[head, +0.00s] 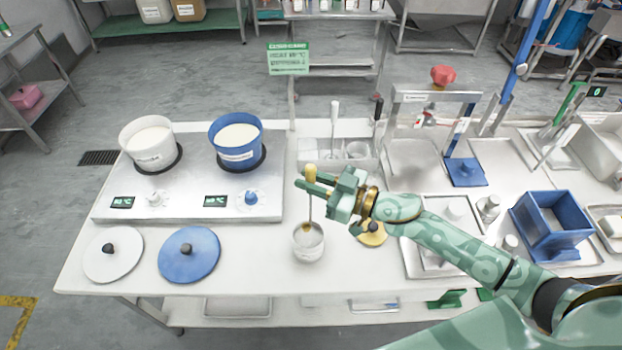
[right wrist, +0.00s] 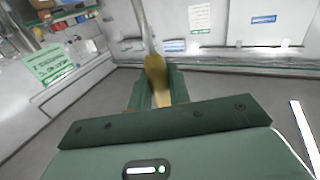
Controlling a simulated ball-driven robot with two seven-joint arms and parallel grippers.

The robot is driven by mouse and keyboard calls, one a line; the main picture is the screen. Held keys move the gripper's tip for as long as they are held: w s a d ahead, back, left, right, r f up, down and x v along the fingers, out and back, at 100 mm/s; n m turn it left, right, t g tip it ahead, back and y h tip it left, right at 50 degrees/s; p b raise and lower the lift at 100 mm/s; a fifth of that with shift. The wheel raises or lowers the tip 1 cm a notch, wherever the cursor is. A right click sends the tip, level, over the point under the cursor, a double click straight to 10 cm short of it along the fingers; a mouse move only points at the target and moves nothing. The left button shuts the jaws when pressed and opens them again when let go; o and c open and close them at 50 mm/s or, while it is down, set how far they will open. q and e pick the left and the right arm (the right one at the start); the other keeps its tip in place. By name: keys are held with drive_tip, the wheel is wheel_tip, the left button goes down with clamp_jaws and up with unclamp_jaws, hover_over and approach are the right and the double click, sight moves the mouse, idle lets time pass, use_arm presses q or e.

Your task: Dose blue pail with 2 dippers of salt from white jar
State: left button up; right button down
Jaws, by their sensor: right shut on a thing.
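The blue pail (head: 226,151) stands on the right plate of the white two-plate unit, open, with pale contents inside. The white jar (head: 309,256) stands open on the table in front of my right gripper. My right gripper (head: 318,184) is shut on the yellow handle of a dipper (head: 311,173). The handle also shows between the fingers in the right wrist view (right wrist: 155,70). The dipper's thin rod runs down into the jar's mouth; its bowl cannot be made out clearly. A yellow lid (head: 372,236) lies right of the jar, partly under my arm. My left gripper is not in view.
A white pail (head: 147,157) stands left of the blue one. A white lid (head: 113,255) and a blue lid (head: 189,256) lie in front. A compartment tray (head: 338,150) with upright tools is behind the jar. A blue box (head: 552,228) stands at right.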

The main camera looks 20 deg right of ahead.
sight(311, 206)
wheel_tip(311, 206, down, 2)
drive_tip(key=shift+f+b, duration=0.25)
drive_tip(key=shift+b, duration=0.55)
wheel_tip(311, 206, down, 7)
drive_tip(key=b, duration=0.4)
drive_tip(key=shift+b, duration=0.3)
drive_tip(key=shift+r, duration=0.15)
wheel_tip(311, 206, up, 12)
drive_tip(key=p, duration=1.2)
drive_tip(key=shift+f, duration=0.25)
